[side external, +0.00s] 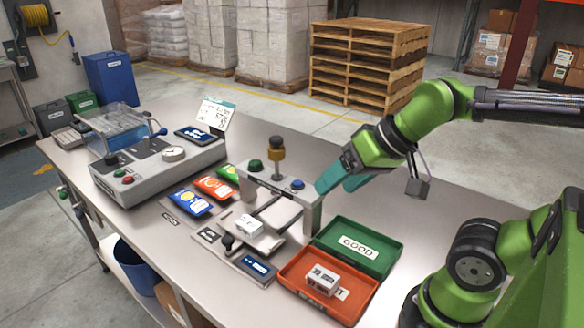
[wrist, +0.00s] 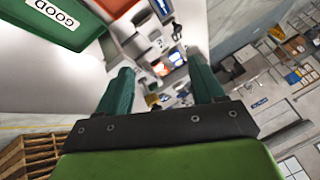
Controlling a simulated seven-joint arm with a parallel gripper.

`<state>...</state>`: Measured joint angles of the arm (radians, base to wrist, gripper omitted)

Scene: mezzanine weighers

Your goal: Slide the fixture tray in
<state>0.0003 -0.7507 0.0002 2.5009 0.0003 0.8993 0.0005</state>
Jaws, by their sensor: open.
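The fixture tray (side external: 262,242) is a grey sliding plate that sticks out from the front of the test fixture (side external: 310,208). A small white block (side external: 248,225) sits on it, and a dark knob (side external: 228,242) stands at its front left. My gripper (side external: 335,183) is open and empty, with teal fingers, raised to the right of and behind the fixture. It is apart from the tray. In the wrist view the gripper (wrist: 163,85) has its fingers spread, and the fixture lies small beyond them; I cannot make out the tray's details there.
A green GOOD bin (side external: 382,258) and a red bin (side external: 300,292) holding a white block stand right of the fixture. A grey weighing machine (side external: 150,178) is at the left. Coloured packets (side external: 214,187) lie between. A plunger with a brown top (side external: 277,145) rises above the fixture.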

